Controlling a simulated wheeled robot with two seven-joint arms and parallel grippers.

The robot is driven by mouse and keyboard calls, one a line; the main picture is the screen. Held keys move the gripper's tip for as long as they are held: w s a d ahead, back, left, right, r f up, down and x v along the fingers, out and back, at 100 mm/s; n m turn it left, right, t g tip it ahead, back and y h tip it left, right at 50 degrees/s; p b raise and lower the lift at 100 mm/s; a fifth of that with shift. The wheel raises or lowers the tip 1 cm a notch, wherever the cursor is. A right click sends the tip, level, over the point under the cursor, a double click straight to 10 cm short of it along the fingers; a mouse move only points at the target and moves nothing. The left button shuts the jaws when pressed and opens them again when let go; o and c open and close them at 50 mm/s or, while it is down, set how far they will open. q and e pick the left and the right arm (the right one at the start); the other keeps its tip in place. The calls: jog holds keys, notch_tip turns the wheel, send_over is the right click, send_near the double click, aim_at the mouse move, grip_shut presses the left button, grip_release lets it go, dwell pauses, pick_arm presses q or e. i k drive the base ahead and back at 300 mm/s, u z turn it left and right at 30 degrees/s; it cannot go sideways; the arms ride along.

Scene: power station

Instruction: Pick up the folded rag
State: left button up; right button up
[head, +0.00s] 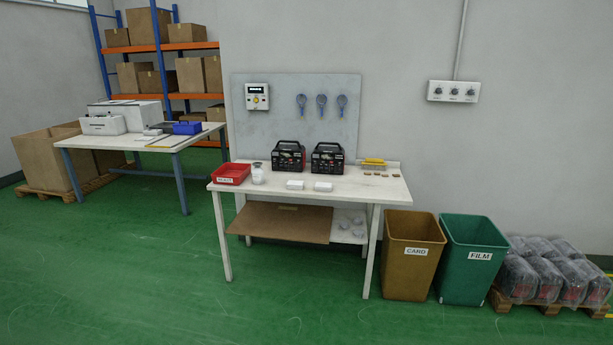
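Two small white block-like items, a left one (295,185) and a right one (323,187), lie near the front edge of the white workbench (270,191). Either could be a folded cloth, but they are too small to tell. No other thing in view is clearly a folded rag. Neither of my grippers shows in the head view.
The bench also holds a red tray (231,174), a white bottle (258,175), two black devices (289,157) (327,158) and a yellow item (373,162). A brown bin (412,262) and a green bin (470,265) stand right of it. Green floor in front is clear.

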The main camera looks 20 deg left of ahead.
aim_at(291, 184)
jog(key=i, duration=2.55)
jog(key=u, duration=0.35)
